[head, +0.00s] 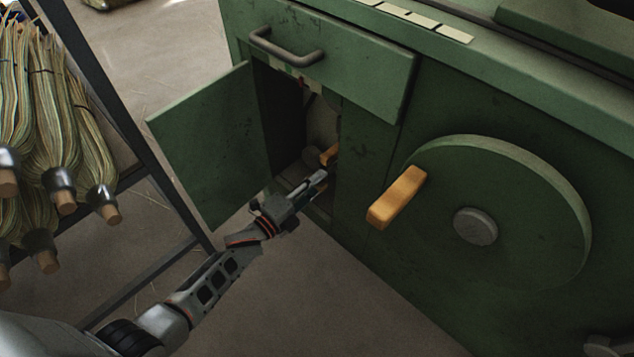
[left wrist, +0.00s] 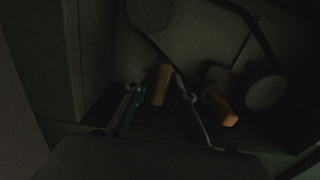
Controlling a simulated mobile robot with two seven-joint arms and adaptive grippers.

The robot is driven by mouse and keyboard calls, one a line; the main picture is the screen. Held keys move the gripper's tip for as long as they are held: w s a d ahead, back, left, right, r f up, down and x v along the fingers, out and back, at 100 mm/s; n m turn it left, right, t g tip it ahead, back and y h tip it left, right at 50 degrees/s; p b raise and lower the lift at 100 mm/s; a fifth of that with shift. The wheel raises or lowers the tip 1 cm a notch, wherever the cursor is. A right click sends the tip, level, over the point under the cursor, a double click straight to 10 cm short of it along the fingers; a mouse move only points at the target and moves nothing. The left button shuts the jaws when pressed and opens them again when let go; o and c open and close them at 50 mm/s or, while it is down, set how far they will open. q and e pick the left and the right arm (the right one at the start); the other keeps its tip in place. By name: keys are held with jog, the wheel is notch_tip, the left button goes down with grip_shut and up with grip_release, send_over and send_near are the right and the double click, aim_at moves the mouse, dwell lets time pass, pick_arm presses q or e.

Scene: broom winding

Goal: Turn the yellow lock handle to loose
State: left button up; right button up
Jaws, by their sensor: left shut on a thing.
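My left gripper (head: 317,180) reaches through the open doorway into the dark cabinet of the green machine. In the left wrist view its two fingers stand on either side of a yellow lock handle (left wrist: 161,85), and it is shut on this handle. A second, orange-yellow handle (left wrist: 220,108) sticks out just right of the fingers, apart from them. In the head view a yellow piece (head: 328,156) shows inside the cabinet just above the fingertips; I cannot tell which of the two handles it is. The wrist view is very dark.
The green cabinet door (head: 208,145) stands open to the left, below a drawer with a grey pull (head: 286,46). A large green wheel (head: 540,210) with a yellow crank handle (head: 397,198) is at right. A rack of brooms (head: 82,150) stands at left.

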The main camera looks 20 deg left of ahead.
pick_arm(q)
jog(key=shift+m, duration=0.3)
dwell(0.4)
jog(key=o, duration=0.8)
jog(key=shift+a, duration=0.1)
jog(key=shift+c, duration=0.2)
jog(key=shift+s, duration=0.1)
jog(key=v, duration=1.2)
jog(key=shift+r, duration=0.1)
